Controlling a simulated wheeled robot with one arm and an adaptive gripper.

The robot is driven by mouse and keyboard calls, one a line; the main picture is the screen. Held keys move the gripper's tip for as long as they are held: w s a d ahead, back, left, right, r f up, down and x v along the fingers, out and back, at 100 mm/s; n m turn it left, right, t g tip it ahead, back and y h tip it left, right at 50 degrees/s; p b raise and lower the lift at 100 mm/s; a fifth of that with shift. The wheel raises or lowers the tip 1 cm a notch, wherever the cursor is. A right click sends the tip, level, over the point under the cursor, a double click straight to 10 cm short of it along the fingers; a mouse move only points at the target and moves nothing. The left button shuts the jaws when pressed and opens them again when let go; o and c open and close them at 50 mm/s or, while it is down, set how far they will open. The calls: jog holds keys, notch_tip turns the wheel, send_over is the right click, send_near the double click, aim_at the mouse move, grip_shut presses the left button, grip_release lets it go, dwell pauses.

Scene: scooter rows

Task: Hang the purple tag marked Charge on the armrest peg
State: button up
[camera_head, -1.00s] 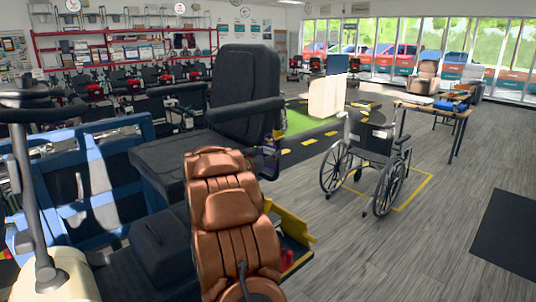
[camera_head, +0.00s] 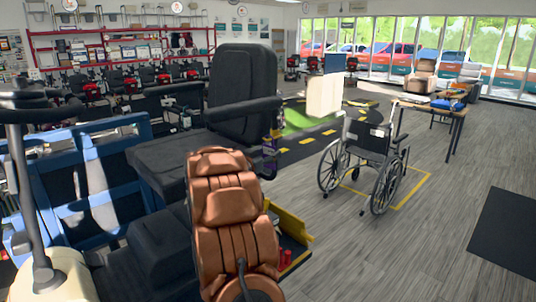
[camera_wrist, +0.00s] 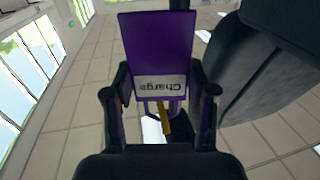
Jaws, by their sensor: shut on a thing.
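The purple tag (camera_wrist: 158,45) fills the middle of the wrist view, with a pale label reading "Charge" upside down. My gripper (camera_wrist: 160,95) is shut on it, one dark finger at each side. In the head view the tag (camera_head: 270,146) shows as a small purple patch beyond my copper arm, just below the front end of the scooter's black armrest (camera_head: 243,110). My arm hides most of the gripper there. I cannot make out the peg in the head view. A dark post (camera_wrist: 181,5) shows behind the tag's top edge in the wrist view; whether they touch is unclear.
The scooter's black seat (camera_head: 243,85) stands close left of my arm, its tiller (camera_head: 28,190) at far left. A wheelchair (camera_head: 370,160) stands to the right on a yellow-marked floor patch. A table (camera_head: 435,110) is behind it.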

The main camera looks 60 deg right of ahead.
jog(key=shift+f, duration=0.6)
jog(key=o, duration=1)
jog(key=a, duration=1.2)
jog(key=shift+w, duration=0.4)
